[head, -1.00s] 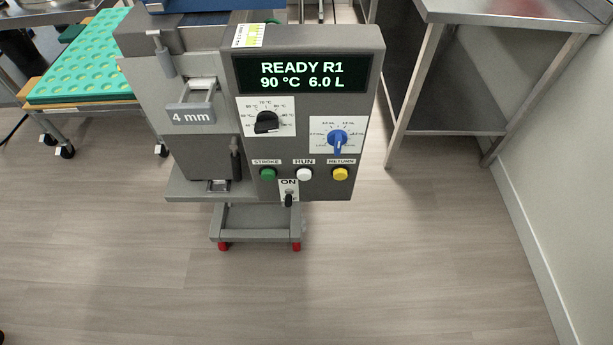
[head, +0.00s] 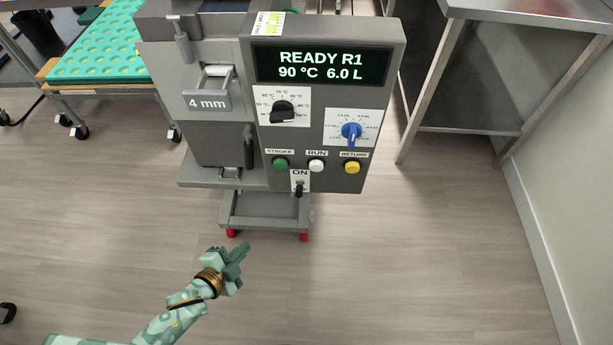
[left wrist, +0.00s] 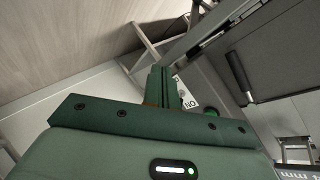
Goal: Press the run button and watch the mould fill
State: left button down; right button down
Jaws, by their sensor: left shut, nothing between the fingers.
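The white RUN button (head: 316,166) is on the grey depositor's front panel (head: 345,180) in the head view, between the green STROKE button (head: 280,164) and the yellow RETURN button (head: 352,167). The display (head: 322,66) reads "READY R1, 90 °C 6.0 L". My left gripper (head: 241,252) is shut and empty, in front of and below the panel, apart from the buttons. The green mould (head: 105,45) lies at the upper left. My right gripper is out of view.
The ON toggle switch (head: 299,188), black dial (head: 283,111) and blue dial (head: 351,131) are close to the buttons. A steel table (head: 470,90) stands at the right beside a wall. The mould rests on a wheeled trolley (head: 108,90). The floor in front is clear.

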aim_at(321, 168)
pick_arm(q)
jog(key=w+d+r+m+h, duration=0.1)
jog(key=d+r+m+h, duration=0.2)
jog(key=r, duration=0.4)
jog(key=d+r+m+t+h, duration=0.1)
jog(key=d+r+m+h, duration=0.3)
jog(key=d+r+m, duration=0.2)
notch_tip(321, 168, up, 2)
jog(key=shift+w+r+m, duration=0.2)
jog(key=shift+w+m, duration=0.15)
jog(key=shift+m, duration=0.65)
jog(key=shift+w+d, duration=0.1)
jog(key=shift+d, duration=0.05)
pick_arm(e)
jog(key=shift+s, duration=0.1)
